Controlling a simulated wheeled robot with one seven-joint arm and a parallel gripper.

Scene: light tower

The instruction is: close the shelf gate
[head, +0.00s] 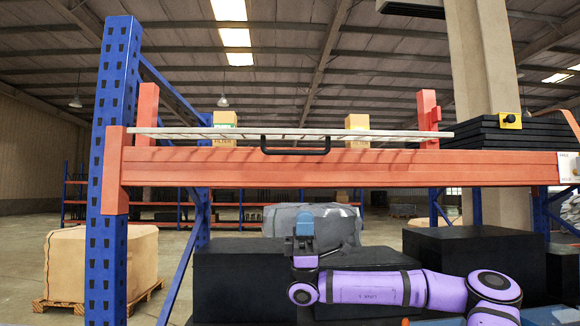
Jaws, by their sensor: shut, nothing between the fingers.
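The shelf gate (220,132) is a pale slatted panel seen almost edge-on. It lies about level just above the orange shelf beam (350,168), between a left orange post (148,105) and a right orange post (428,112). Its black handle (295,151) is on the near edge and hangs in front of the beam. My gripper (304,216) is at the end of my purple arm, pointing up, below the beam and apart from the handle. It is shut and empty; its fingers are small in this view.
Two yellow filter boxes (224,119) (357,122) stand behind the gate. Black stacked trays (500,132) are on the shelf at right. A blue upright (113,170) bounds the left side. Large black boxes (235,280) (475,262) stand below the beam, behind my arm.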

